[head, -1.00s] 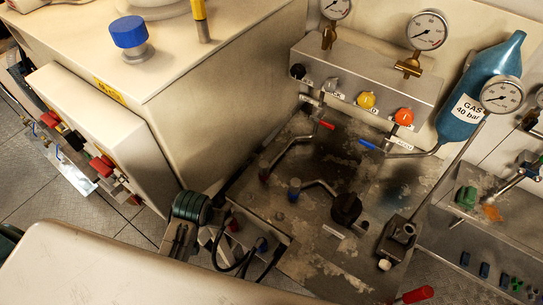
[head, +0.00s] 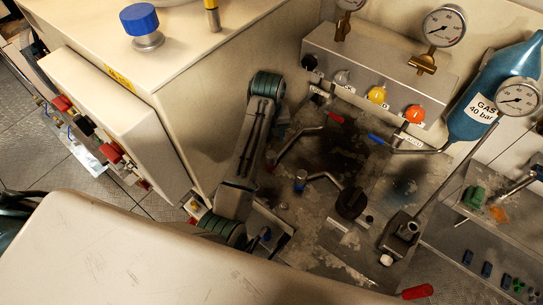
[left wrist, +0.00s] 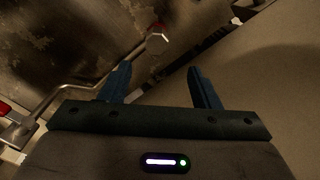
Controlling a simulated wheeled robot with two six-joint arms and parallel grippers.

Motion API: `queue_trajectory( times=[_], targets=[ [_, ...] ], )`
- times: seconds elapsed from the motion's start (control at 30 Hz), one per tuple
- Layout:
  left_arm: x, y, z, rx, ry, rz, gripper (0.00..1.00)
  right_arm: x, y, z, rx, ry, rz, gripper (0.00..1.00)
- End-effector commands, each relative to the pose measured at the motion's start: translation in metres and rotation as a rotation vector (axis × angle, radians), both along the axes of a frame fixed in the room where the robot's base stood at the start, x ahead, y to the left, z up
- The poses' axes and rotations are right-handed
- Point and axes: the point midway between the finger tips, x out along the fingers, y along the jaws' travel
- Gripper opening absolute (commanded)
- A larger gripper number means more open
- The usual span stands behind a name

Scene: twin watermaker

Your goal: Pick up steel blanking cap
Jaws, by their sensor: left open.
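My left gripper (left wrist: 159,72) is open, its two blue fingers apart with nothing between them. In the head view its fingers are hidden or too dark to make out, behind my raised left arm. A bright hexagonal steel piece (left wrist: 157,43) shows beyond the fingertips in the left wrist view, at the end of a bent pipe. It may be the steel blanking cap, but I cannot tell for sure. The pipe (head: 300,138) runs along the left of the worn panel (head: 340,155) in the head view. My right gripper is not in view.
A beige cabinet (head: 190,110) rises close left of my arm. A valve block with yellow and orange knobs (head: 378,94) and gauges (head: 444,26) stands at the back. A black knob (head: 350,203) and blue gas bottle (head: 490,98) are to the right.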

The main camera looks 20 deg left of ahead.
Motion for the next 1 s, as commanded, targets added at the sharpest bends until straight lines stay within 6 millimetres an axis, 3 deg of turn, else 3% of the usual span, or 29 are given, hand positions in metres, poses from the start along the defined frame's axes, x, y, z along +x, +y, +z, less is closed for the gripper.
queue_trajectory(
  times=[0.07, 0.4, 0.53, 0.77, 1.0],
  targets=[
    [0.003, -0.003, 0.000, -0.001, 0.006, 0.003, 0.56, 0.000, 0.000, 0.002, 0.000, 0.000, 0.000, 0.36],
    [0.003, -0.002, -0.047, 0.001, 0.008, 0.005, 0.56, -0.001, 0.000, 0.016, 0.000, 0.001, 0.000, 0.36],
    [0.003, -0.003, -0.054, 0.000, 0.008, 0.004, 0.56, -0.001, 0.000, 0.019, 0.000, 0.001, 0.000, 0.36],
    [0.001, -0.007, -0.080, -0.001, 0.009, 0.003, 0.56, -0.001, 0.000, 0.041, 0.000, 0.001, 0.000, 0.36],
    [0.002, -0.006, -0.104, 0.000, 0.005, 0.004, 0.56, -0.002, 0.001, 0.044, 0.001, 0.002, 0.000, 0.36]
  ],
)
